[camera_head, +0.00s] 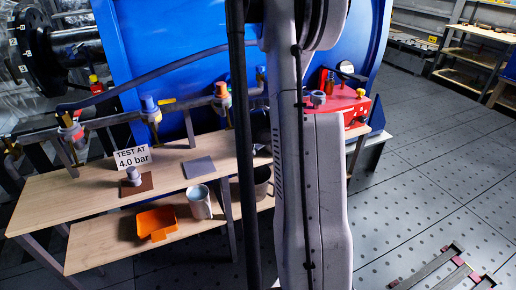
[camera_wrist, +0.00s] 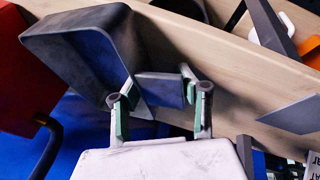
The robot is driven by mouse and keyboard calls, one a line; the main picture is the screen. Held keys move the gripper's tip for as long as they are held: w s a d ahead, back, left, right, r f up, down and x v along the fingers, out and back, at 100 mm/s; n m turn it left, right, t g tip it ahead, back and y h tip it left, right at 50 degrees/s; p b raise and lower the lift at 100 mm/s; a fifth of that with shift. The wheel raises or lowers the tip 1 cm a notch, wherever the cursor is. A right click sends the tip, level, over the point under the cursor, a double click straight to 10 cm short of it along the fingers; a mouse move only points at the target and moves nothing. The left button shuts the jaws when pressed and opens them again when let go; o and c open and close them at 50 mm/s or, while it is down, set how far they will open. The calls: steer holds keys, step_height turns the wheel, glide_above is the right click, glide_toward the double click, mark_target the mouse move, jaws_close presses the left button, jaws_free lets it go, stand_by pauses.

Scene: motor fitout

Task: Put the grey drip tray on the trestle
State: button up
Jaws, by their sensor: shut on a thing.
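In the wrist view, my gripper (camera_wrist: 162,102) has its green-padded fingers on either side of a flat grey tab (camera_wrist: 160,88). The tab belongs to the dark grey drip tray (camera_wrist: 85,50), a deep rectangular tray with sloping walls, at the upper left. The tray is tilted in this view, in front of the wooden bench (camera_wrist: 215,50); I cannot tell whether they touch. In the head view, my arm hides the gripper and most or all of the tray. The bench top (camera_head: 75,195) shows left of my arm. I cannot tell for sure which stand is the trestle.
A test sign (camera_head: 132,158), a grey plate (camera_head: 198,167) and a brown pad (camera_head: 136,186) are on the bench. An orange tray (camera_head: 157,221) and pale jug (camera_head: 199,203) are below. A low metal frame (camera_head: 430,272) is lower right.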

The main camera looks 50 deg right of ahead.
steer(key=o, duration=1.1)
steer(key=shift+c, duration=0.2)
steer(key=p+v, duration=0.2)
steer(key=v, duration=1)
steer(key=shift+p, duration=0.3)
